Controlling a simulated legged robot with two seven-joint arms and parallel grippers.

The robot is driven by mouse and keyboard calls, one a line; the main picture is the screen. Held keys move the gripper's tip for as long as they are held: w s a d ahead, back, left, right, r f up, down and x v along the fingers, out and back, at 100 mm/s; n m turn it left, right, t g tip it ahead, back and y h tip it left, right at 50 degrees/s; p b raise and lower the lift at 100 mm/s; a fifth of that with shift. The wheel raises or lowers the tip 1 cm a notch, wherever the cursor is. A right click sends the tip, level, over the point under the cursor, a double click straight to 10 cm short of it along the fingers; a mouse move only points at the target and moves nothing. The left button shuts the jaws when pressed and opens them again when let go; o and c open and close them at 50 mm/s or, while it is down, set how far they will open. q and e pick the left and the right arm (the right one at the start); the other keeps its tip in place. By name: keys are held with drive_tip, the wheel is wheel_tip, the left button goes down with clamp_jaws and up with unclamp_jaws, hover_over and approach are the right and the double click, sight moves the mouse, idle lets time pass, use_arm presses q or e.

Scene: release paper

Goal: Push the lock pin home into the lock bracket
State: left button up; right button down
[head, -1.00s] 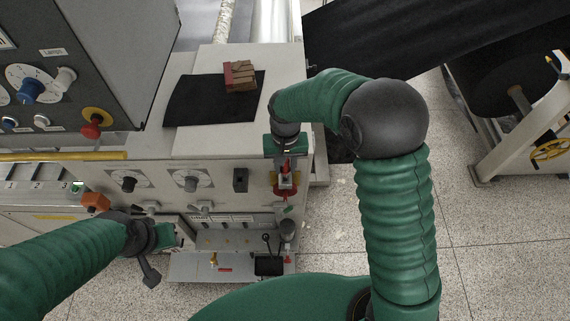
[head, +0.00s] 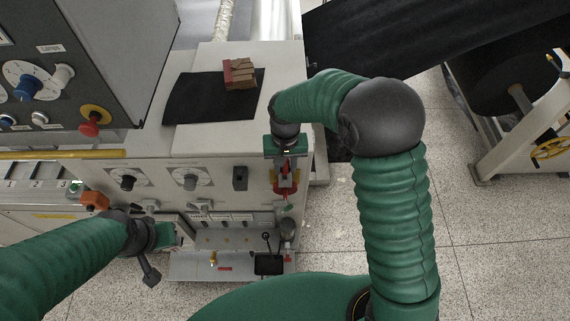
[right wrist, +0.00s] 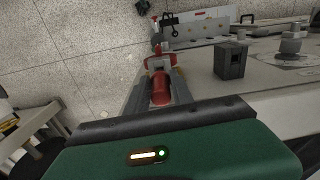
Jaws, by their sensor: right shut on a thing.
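My right gripper (head: 286,172) is at the front right corner of the grey machine, pointing down along its front face. It is shut on a red cylindrical piece, which looks like the lock pin (right wrist: 160,88), seen between the grey fingers in the right wrist view. A red bracket-like part (right wrist: 160,62) shows just beyond it, likely the lock bracket; the fingers hide how far the pin sits in it. My left gripper (head: 172,236) is by the machine's lower front at left; its fingers are too unclear to read.
A dark block (head: 240,179) with a hole sits on the front panel, left of the right gripper, with knobs (head: 190,181) further left. A lower shelf (head: 200,266) holds small parts. A black sheet (head: 205,100) and a brown block (head: 240,75) lie on top.

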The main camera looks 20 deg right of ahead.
sight(285, 171)
drive_tip(key=shift+f+b, duration=1.2)
drive_tip(key=shift+f, duration=0.75)
drive_tip(key=c, duration=1)
unclamp_jaws()
drive_tip(key=shift+r, duration=0.1)
drive_tip(key=shift+c, duration=0.2)
drive_tip(key=shift+r, duration=0.3)
wheel_tip(285, 171, up, 16)
drive_tip(key=b, duration=0.3)
drive_tip(key=shift+b, duration=0.3)
